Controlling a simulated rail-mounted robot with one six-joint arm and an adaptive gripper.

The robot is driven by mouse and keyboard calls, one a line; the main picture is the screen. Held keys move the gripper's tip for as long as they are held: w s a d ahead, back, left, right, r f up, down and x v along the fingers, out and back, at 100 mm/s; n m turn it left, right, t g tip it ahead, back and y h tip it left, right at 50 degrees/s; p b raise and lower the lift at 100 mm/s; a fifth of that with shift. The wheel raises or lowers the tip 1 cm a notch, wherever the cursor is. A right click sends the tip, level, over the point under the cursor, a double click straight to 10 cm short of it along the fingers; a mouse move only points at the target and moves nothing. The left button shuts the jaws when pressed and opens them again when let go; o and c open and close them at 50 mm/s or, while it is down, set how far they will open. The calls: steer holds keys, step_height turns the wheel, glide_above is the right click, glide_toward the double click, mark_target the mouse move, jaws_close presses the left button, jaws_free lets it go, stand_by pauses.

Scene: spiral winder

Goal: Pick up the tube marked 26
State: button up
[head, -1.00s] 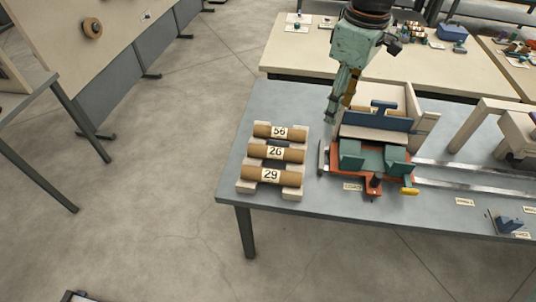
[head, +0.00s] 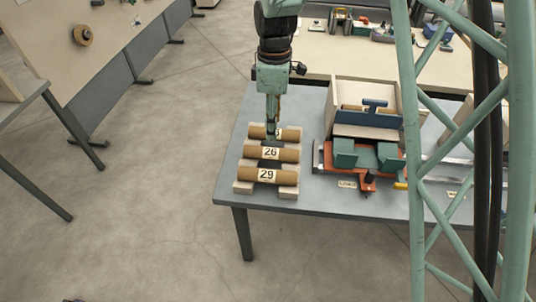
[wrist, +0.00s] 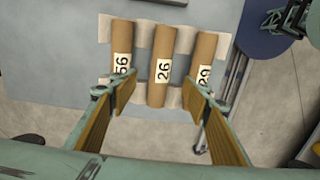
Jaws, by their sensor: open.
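The tube marked 26 (head: 288,155) is a brown cardboard tube lying in the middle of three on pale notched supports. In the wrist view the same tube (wrist: 161,62) lies between my open fingers, with its label facing up. My gripper (wrist: 160,92) is open and empty, above the rack, its fingers spread to either side of the middle tube. In the head view my gripper (head: 271,136) points down over the rack and partly hides the label of the back tube. The exact height above the tubes is hard to tell.
Tube 56 (wrist: 122,45) and tube 29 (wrist: 204,50) flank the middle tube closely. The pale supports (head: 245,172) sit on the grey table (head: 230,188). An orange and green fixture (head: 365,155) stands to the right. A green lattice structure crosses the head view's right side.

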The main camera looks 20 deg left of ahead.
mark_target(272, 149)
stand_by(0.3)
steer(key=shift+f+b, duration=0.55)
steer(key=shift+f, duration=3.75)
steer(key=shift+s+f+b, duration=0.1)
steer(key=shift+f+b, duration=0.45)
steer(key=shift+f, duration=2.05)
steer(key=c, duration=0.9)
steer(key=shift+c, duration=0.2)
steer(key=shift+r, duration=0.15)
steer(key=shift+r+p, duration=0.8)
steer(key=shift+r, duration=4.1)
